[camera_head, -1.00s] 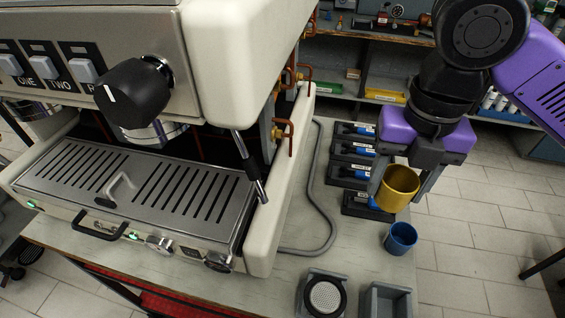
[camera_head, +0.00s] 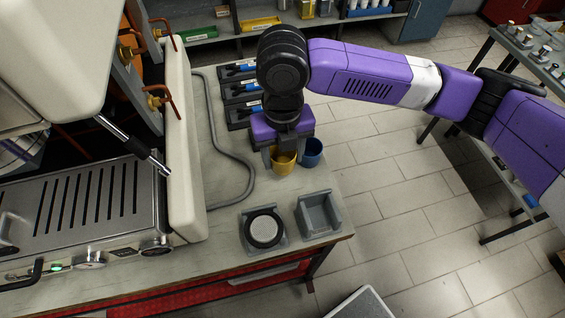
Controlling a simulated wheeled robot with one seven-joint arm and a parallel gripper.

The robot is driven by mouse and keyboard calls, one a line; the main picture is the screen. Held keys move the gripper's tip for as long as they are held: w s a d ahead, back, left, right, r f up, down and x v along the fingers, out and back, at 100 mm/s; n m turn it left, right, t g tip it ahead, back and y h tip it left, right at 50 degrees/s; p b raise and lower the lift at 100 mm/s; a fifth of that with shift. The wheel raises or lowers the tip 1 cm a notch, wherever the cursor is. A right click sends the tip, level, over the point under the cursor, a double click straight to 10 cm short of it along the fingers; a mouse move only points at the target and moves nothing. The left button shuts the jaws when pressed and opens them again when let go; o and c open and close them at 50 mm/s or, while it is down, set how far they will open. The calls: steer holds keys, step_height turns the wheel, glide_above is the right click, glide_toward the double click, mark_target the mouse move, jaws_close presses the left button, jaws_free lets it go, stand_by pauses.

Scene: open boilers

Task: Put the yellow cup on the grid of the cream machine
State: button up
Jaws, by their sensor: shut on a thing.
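The yellow cup (camera_head: 283,163) is under my gripper (camera_head: 281,150) at the right side of the workbench, next to the blue cup (camera_head: 311,152). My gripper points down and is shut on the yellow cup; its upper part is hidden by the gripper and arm. I cannot tell whether the cup touches the bench. The cream machine (camera_head: 186,150) stands at the left, partly out of frame. Its slotted metal grid (camera_head: 85,205) shows at the lower left, with no cup on its visible part.
A grey hose (camera_head: 231,160) lies on the bench between the machine and the cup. Black tools with blue parts (camera_head: 238,92) lie behind. A round black-rimmed piece (camera_head: 264,229) and a grey square tray (camera_head: 320,214) are near the front edge.

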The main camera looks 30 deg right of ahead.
mark_target(283, 168)
steer(key=shift+f+p, duration=0.3)
steer(key=shift+f, duration=2.05)
steer(key=shift+f, duration=0.1)
steer(key=shift+f, duration=0.15)
steer(key=o, duration=1.1)
